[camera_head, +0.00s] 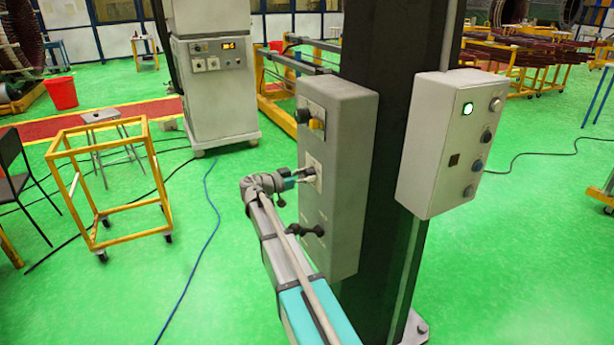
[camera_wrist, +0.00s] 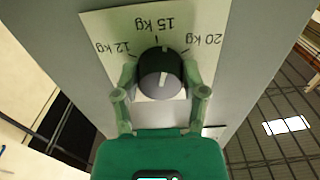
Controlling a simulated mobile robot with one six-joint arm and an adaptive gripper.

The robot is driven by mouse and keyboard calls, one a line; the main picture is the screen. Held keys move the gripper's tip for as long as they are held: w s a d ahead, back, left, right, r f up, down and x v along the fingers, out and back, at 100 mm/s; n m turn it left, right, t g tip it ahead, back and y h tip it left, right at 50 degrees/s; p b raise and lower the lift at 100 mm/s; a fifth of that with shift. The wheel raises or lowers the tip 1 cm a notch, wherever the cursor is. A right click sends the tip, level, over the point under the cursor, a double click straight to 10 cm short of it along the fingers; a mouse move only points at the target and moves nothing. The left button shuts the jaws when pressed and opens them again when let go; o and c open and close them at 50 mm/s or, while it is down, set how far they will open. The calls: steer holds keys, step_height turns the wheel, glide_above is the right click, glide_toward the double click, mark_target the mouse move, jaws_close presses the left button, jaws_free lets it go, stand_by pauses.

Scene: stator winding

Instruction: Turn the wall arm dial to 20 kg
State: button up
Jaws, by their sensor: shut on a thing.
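The dial (camera_wrist: 161,70) is a dark round knob with a grey face and a white mark. It sits on a pale plate (camera_wrist: 105,30) printed 12 kg, 15 kg and 20 kg. The white mark points up at about the 15 kg tick; the 20 kg label (camera_wrist: 205,38) is to its right. My gripper (camera_wrist: 160,78) is shut on the dial, one finger on each side. In the head view my gripper (camera_head: 308,178) reaches the plate (camera_head: 314,167) on the grey box (camera_head: 345,130), and the dial is mostly hidden by it.
The grey box also carries a black knob (camera_head: 302,115) and a yellow part (camera_head: 317,125) above, and a black lever-like handle (camera_head: 305,230) below. The dark column (camera_head: 395,80) stands behind it, with a control box (camera_head: 455,145) on its right.

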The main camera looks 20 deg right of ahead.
steer(key=m, duration=0.4)
steer(key=shift+f+m, duration=0.1)
steer(key=shift+m, duration=0.2)
steer(key=m, duration=0.4)
stand_by(0.3)
steer(key=o, duration=1.1)
steer(key=shift+w, duration=0.1)
steer(key=shift+o, duration=0.2)
steer(key=shift+a, duration=0.1)
steer(key=a, duration=1.2)
steer(key=shift+s, duration=0.2)
steer(key=shift+d, duration=0.1)
